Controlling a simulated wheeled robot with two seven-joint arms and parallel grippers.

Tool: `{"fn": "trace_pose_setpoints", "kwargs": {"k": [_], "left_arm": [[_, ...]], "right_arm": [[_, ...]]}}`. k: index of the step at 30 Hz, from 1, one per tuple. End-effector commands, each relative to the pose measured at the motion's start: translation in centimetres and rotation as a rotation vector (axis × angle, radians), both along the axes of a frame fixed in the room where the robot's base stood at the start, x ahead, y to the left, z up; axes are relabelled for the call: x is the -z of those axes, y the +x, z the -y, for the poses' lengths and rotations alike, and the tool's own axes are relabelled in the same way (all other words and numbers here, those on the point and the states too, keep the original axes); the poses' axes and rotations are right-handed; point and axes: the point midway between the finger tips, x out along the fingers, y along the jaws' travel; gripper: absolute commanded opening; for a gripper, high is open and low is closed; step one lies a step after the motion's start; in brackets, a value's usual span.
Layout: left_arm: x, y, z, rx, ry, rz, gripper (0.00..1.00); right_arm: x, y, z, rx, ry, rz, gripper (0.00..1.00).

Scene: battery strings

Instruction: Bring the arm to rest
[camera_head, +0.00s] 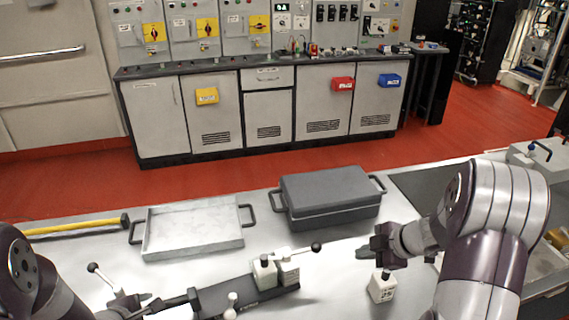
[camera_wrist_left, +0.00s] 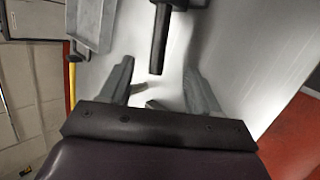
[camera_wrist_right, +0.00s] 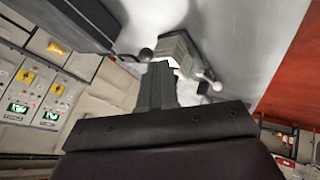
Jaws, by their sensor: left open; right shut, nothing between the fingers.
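My right gripper (camera_head: 378,246) is shut and empty above the bench, just behind and above a small white block (camera_head: 382,288). Its closed fingers (camera_wrist_right: 157,80) show in the right wrist view, with a ball-ended lever fixture (camera_wrist_right: 176,50) beyond them. My left arm (camera_head: 40,285) is at the lower left in the head view. My left gripper (camera_wrist_left: 158,68) is open in the left wrist view, with a dark bar (camera_wrist_left: 160,40) between or beyond its fingers; I cannot tell their exact distance.
A dark rack (camera_head: 240,295) with white blocks (camera_head: 265,272) and a ball-ended lever lies on the metal bench. A metal tray (camera_head: 195,250), a grey lidded case (camera_head: 330,195) and a yellow bar (camera_head: 75,228) are behind it. Control cabinets (camera_head: 265,105) stand across the red floor.

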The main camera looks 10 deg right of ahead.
Motion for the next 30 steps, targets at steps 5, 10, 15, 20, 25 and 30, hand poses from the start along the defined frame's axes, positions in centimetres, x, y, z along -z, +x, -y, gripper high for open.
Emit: {"fn": "trace_pose_setpoints", "kwargs": {"k": [5, 10, 15, 20, 25, 30], "left_arm": [[1.2, -1.3, -0.9, 0.206, 0.215, -0.026, 0.62], [1.7, -7.4, -3.9, 0.753, 0.648, -0.242, 0.62], [-2.0, -13.5, -2.6, 1.335, 0.768, -0.349, 0.62], [-5.2, -15.7, 0.0, 1.497, 0.754, -0.3, 0.62], [-6.7, -14.9, 1.0, 1.5, 0.805, -0.239, 0.62], [-6.6, -14.8, 1.0, 1.5, 0.806, -0.239, 0.62]], "right_arm": [[0.4, 0.7, 2.0, 0.106, -0.055, 0.006, 0.0], [1.2, -1.7, 6.5, 0.768, -0.093, -0.103, 0.0], [1.8, -10.3, -1.0, 1.274, 0.003, -0.455, 0.0], [0.9, -15.6, -10.4, 1.386, 0.123, -0.69, 0.0], [-0.2, -15.3, -13.7, 1.272, 0.125, -0.656, 0.0], [-0.2, -15.3, -13.7, 1.269, 0.123, -0.655, 0.0]]}}
